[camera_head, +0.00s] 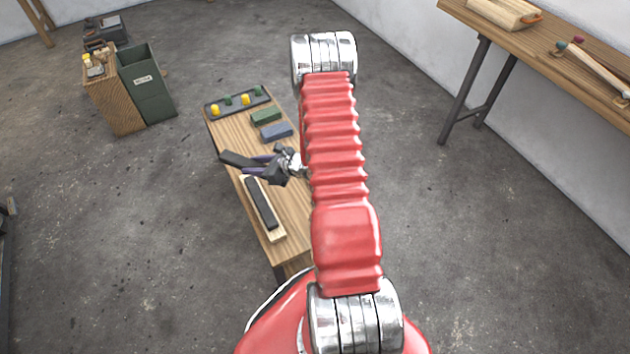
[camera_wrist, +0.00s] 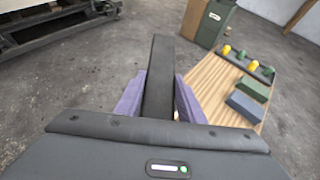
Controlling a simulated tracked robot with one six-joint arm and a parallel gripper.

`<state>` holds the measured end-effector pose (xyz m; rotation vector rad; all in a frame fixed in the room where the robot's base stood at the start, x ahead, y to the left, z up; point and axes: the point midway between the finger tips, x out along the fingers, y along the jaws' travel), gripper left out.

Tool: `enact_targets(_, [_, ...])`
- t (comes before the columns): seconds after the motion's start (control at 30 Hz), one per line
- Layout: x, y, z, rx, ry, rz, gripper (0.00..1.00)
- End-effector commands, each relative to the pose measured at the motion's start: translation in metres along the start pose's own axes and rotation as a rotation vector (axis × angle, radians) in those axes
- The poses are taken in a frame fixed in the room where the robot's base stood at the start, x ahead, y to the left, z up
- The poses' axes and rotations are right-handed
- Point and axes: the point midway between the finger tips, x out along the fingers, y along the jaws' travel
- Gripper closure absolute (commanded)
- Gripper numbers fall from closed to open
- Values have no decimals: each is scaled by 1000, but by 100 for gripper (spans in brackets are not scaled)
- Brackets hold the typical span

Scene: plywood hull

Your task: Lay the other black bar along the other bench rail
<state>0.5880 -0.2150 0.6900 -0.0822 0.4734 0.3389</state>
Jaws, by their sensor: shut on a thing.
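My gripper (camera_head: 258,168) is shut on a black bar (camera_head: 236,159). In the wrist view the bar (camera_wrist: 161,65) stands between the two purple fingers and points away from the camera. The bar is over the left part of the wooden bench (camera_head: 285,205), its far end reaching about the left edge. I cannot tell its height above the top. Another black bar (camera_head: 261,203) lies lengthwise on a pale wooden rail (camera_head: 276,235) at the near left of the bench. A second rail is not visible; my arm hides the bench's right side.
A green block (camera_head: 266,117) and a blue block (camera_head: 276,131) lie on the bench beyond my gripper. A dark tray (camera_head: 225,107) with yellow and green pegs is at the far end. A green bin (camera_head: 147,85) stands on the floor at the left.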

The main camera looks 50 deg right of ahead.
Motion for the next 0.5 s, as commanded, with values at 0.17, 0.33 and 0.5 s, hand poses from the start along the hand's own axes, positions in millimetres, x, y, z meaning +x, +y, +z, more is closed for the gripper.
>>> enact_targets(0.17, [-13, -69, -44, 96, 2, -180, 100])
enact_targets(0.33, [-34, -127, -91, 183, 8, -344, 100])
enact_targets(0.5, [-59, -172, -135, 260, 13, -489, 100])
